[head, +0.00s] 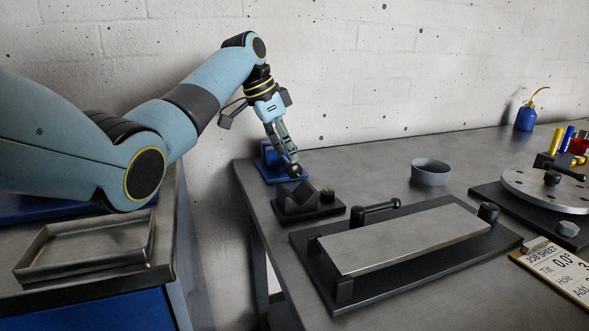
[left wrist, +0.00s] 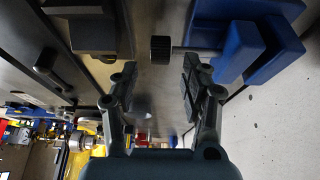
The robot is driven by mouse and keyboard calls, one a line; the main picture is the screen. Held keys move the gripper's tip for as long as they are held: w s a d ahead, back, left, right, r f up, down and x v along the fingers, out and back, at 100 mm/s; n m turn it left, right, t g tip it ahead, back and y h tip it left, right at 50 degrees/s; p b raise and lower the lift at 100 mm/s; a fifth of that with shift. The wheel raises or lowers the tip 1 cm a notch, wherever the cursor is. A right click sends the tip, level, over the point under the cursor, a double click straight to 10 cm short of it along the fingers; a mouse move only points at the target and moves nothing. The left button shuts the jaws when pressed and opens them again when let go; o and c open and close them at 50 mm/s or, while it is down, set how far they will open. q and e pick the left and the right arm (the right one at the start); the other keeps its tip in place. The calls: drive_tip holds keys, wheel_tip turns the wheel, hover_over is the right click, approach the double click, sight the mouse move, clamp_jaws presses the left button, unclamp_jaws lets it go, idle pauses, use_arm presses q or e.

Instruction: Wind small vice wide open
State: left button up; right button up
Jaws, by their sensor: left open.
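The small blue vice (head: 267,168) stands near the far left corner of the bench, partly hidden behind my left gripper (head: 292,170). In the left wrist view the vice's blue jaws (left wrist: 240,50) are at the upper right, and a gap shows between blue blocks. A metal screw runs left from it to a black knurled knob (left wrist: 160,49). My left gripper is open, pointing down at the vice. Its fingers (left wrist: 154,85) appear on either side of the knob's line in the picture, with nothing seen between them; contact cannot be told. My right gripper is not in view.
A black V-block fixture (head: 306,203) stands just in front of the vice. A long metal plate on a dark base (head: 400,240), a grey bowl (head: 430,172) and a round drilled disc (head: 545,190) lie rightward. A metal tray (head: 85,250) sits on the left cabinet.

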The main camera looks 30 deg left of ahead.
sight(294, 170)
use_arm(q)
drive_tip(key=x, duration=0.4)
drive_tip(key=shift+f+b, duration=0.25)
drive_tip(key=shift+b, duration=0.15)
clamp_jaws()
